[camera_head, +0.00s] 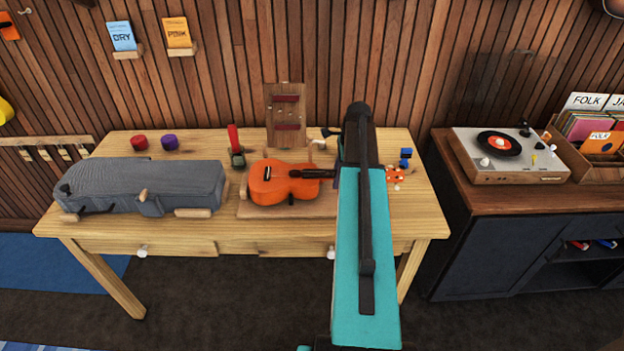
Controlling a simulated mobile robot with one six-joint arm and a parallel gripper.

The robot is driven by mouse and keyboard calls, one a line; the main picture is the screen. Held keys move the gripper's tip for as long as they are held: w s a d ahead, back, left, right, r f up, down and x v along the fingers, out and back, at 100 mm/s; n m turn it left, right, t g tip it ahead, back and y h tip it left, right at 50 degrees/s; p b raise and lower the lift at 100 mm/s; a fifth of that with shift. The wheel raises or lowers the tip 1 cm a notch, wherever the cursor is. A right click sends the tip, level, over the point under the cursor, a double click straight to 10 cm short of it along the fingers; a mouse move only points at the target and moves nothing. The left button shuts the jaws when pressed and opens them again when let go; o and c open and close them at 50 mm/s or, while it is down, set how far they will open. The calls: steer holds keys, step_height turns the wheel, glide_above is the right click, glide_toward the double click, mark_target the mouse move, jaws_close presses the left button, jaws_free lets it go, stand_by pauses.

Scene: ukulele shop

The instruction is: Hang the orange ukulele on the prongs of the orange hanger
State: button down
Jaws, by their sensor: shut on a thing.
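The orange ukulele (275,183) lies on its back over a wooden board (256,211) on the table, its body to the left and its dark neck running right.
A grey case (150,186) fills the table's left side. Red (139,142) and purple (169,142) pots, a red-topped tool (235,145) and an upright wooden stand (285,113) are behind. A record player (508,153) sits on the right cabinet.

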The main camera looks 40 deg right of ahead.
stand_by(0.5)
steer(key=shift+r, duration=0.1)
steer(key=shift+a+p+v, duration=0.2)
steer(key=shift+p+v, duration=1)
steer(key=shift+v, duration=0.2)
steer(key=shift+w+r, duration=0.15)
steer(key=shift+w, duration=0.1)
steer(key=shift+r, duration=0.1)
steer(key=shift+w+a+p+v, duration=0.1)
steer(key=shift+p+v, duration=0.45)
steer(key=shift+v, duration=0.2)
steer(key=shift+w+a+p+v, duration=0.1)
steer(key=shift+a+p+v, duration=0.05)
steer(key=shift+p+v, duration=0.55)
steer(key=shift+w+a+p+v, duration=0.1)
steer(key=shift+p+v, duration=0.35)
steer(key=shift+v, duration=0.35)
steer(key=shift+r, duration=0.25)
steer(key=shift+w+a+p+v, duration=0.1)
steer(key=shift+p+v, duration=0.45)
steer(key=shift+v, duration=0.25)
steer(key=shift+w+a+p+v, duration=0.1)
steer(key=shift+a+p+v, duration=0.05)
steer(key=shift+p+v, duration=0.55)
steer(key=shift+w+a+p+v, duration=0.1)
steer(key=shift+p+v, duration=0.35)
steer(key=shift+v, duration=0.4)
steer(key=shift+a, duration=0.15)
